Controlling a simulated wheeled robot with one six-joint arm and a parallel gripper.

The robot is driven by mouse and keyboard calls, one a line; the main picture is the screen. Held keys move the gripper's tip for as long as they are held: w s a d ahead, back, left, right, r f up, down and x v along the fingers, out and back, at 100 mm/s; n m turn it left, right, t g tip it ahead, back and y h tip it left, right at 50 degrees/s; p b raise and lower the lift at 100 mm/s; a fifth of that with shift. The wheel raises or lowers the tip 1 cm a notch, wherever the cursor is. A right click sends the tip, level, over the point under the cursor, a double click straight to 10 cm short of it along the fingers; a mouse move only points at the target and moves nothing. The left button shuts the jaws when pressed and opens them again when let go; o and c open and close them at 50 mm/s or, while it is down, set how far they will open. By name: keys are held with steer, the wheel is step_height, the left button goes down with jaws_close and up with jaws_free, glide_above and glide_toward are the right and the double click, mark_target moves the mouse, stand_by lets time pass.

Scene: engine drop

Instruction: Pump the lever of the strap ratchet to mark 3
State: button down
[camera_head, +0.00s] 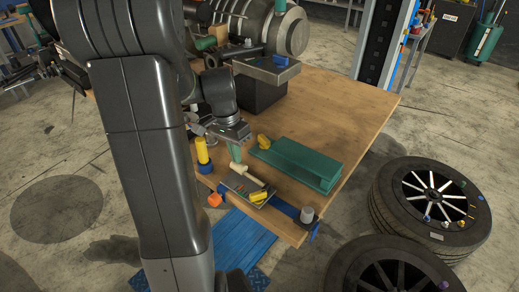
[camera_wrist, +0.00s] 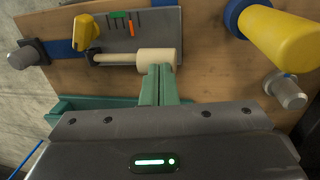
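The strap ratchet has a grey plate (camera_wrist: 165,28) with a row of green and dark marks and one orange mark (camera_wrist: 130,28). Its lever (camera_wrist: 118,59) lies along the plate and ends in a cream cylindrical handle (camera_wrist: 157,61), which also shows in the head view (camera_head: 239,171). A yellow part (camera_wrist: 86,30) stands at the other end of the plate. My gripper (camera_wrist: 159,70) has its green fingers side by side, closed together, with the tips at the handle's near edge. I cannot tell whether they touch it. The mark numbers are not readable.
A blue strap (camera_head: 284,208) runs along the wooden table's (camera_head: 345,110) edge to a grey post (camera_head: 307,214). A yellow cylinder with a blue collar (camera_head: 203,150) stands beside the ratchet. A green tray (camera_head: 300,160) lies behind.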

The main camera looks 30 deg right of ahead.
steer(key=shift+r, duration=0.15)
steer(key=shift+r+p, duration=0.3)
steer(key=shift+p, duration=0.1)
step_height(320, 180, up, 4)
steer(key=p, duration=0.3)
steer(key=shift+s+f, duration=0.1)
steer(key=shift+f, duration=0.05)
step_height(320, 180, up, 9)
steer(key=w+a+b, duration=0.1)
steer(key=w, duration=0.1)
steer(key=shift+w+b, duration=0.2)
steer(key=shift+b, duration=0.1)
